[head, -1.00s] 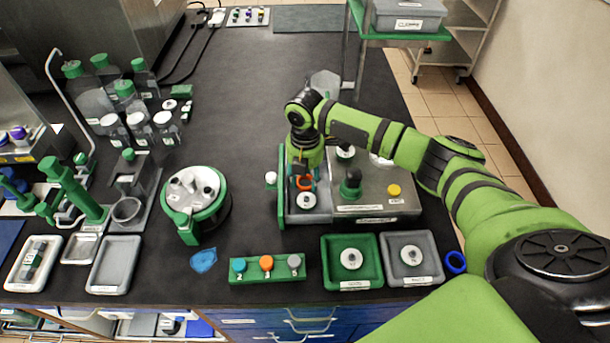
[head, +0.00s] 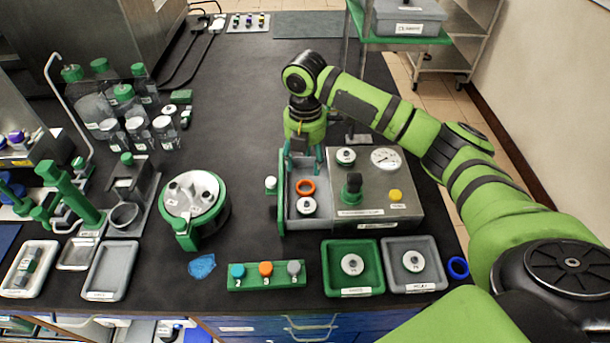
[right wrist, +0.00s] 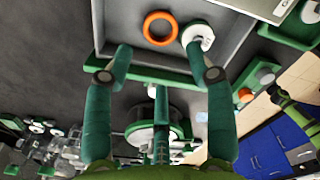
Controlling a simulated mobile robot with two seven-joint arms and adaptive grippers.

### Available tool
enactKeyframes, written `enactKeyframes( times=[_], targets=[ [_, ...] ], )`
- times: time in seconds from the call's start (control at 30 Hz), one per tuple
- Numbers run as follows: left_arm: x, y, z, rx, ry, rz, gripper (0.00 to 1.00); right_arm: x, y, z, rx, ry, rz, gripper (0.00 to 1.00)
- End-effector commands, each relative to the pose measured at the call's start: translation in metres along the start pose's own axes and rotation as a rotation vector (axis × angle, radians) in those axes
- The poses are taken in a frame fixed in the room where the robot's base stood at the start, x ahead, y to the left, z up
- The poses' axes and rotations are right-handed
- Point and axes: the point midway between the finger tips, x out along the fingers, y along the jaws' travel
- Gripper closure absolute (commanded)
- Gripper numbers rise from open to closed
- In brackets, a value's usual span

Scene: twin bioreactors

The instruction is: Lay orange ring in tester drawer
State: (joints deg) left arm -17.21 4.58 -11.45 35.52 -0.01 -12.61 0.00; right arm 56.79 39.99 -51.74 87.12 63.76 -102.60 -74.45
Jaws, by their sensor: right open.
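The orange ring (head: 305,187) lies flat in the grey tester drawer (head: 293,211), behind a white disc-shaped part (head: 307,206). In the right wrist view the ring (right wrist: 160,28) rests on the drawer floor, close beside the white part (right wrist: 197,37). My right gripper (head: 306,168) hangs above the back part of the drawer, fingers pointing down. The tester (head: 375,207) has a gauge, a dark green knob and a yellow button. My left gripper is not in view.
A green tray (head: 353,289) and a grey tray (head: 438,283) each hold a white disc in front of the tester. A green rack (head: 266,283) with coloured caps and a round green-rimmed device (head: 207,220) stand left. A blue ring (head: 458,268) lies at right.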

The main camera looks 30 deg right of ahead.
Motion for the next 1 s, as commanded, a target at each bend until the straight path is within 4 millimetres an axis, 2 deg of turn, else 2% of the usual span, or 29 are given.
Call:
enactKeyframes(
  times=[0.1, 0.3, 1.0],
  targets=[
    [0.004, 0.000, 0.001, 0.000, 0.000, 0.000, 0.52, -0.020, 0.001, 0.000, 0.000, -0.001, 0.003, 0.44],
    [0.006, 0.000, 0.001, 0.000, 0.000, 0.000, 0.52, -0.036, 0.000, 0.000, 0.000, 0.000, -0.001, 0.44],
    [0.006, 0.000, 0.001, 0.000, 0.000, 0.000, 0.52, -0.038, 0.000, 0.000, 0.000, 0.000, -0.001, 0.44]
  ],
)
